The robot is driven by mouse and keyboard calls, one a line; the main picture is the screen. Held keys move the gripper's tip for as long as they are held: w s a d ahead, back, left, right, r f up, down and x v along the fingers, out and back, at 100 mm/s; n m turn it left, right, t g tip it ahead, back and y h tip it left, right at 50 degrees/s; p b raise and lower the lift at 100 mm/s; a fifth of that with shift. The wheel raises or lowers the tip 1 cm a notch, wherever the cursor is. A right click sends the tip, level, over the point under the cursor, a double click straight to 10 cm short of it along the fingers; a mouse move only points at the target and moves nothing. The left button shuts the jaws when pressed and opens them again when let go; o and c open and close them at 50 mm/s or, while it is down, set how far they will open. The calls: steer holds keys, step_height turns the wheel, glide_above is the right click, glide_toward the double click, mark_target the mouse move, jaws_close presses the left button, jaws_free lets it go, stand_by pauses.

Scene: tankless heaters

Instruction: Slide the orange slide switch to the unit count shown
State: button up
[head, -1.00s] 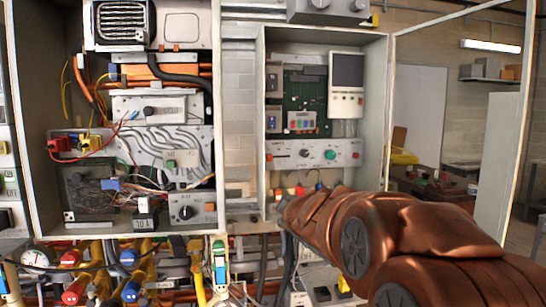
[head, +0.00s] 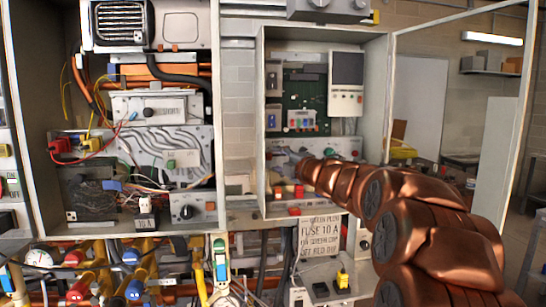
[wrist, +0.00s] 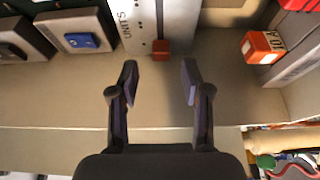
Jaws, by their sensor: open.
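The orange slide switch (wrist: 160,48) shows in the wrist view, at the near end of a dark slot in a pale panel (wrist: 182,18) marked "UNITS". My gripper (wrist: 160,80) is open and empty. Its two dark fingers stand apart, one to each side of the switch's line, with the switch just beyond the tips and not touched. In the head view my gripper (head: 288,158) is in front of the left part of the panel in the right cabinet, and the switch is hidden there. I cannot read a unit count in these frames.
In the wrist view a box with a blue button (wrist: 80,40) is at left and an orange "10 A" block (wrist: 263,46) at right. A paper note (head: 320,236) hangs below the cabinet (head: 258,110). The open cabinet door (head: 500,165) stands at right.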

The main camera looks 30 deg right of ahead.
mark_target(271, 157)
steer(key=shift+w+p, duration=0.35)
steer(key=shift+w, duration=1.6)
steer(key=shift+c, duration=0.4)
jaws_close()
